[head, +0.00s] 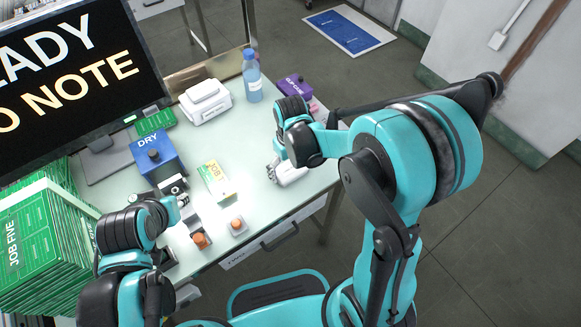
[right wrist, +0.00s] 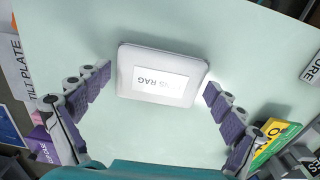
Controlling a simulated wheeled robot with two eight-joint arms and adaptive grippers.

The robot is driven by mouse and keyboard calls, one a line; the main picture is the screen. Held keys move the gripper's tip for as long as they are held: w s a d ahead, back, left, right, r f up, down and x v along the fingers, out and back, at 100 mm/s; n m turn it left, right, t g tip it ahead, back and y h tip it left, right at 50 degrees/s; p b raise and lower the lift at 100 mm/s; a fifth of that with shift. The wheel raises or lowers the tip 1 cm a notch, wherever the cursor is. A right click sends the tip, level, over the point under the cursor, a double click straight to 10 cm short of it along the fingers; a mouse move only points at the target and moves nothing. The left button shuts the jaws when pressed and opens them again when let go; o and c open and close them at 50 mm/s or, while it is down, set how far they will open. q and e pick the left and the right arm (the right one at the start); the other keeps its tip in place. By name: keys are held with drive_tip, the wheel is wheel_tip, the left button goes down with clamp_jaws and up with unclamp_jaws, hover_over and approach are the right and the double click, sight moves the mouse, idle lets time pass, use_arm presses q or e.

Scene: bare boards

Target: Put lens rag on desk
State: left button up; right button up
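The lens rag is a white, rounded flat pack (right wrist: 162,74) with a printed label, upside down in the right wrist view. It appears to lie flat on the pale desk (right wrist: 150,140). My right gripper (right wrist: 158,84) is open, with one purple-padded finger to each side of the pack and a gap on both sides. In the head view the white pack (head: 292,175) shows partly beneath my right gripper (head: 277,168), near the desk's right front edge. My left gripper (head: 179,198) is over the desk's left front part; its opening is unclear.
A blue DRY box (head: 157,157), a green-yellow carton (head: 215,181) and orange-topped items (head: 201,241) stand left of the right gripper. A white box (head: 205,101), a blue bottle (head: 252,77) and a purple box (head: 294,87) stand behind. The desk's middle is clear.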

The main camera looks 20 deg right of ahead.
sight(290, 170)
drive_tip(key=shift+r, duration=0.1)
drive_tip(key=shift+r, duration=0.25)
wheel_tip(290, 170, up, 11)
drive_tip(key=p, duration=0.5)
drive_tip(key=s+d+r+m+t, duration=0.4)
drive_tip(key=s+r+t, duration=0.3)
drive_tip(key=s, duration=0.3)
drive_tip(key=shift+s+d, duration=0.15)
drive_tip(key=shift+d, duration=0.3)
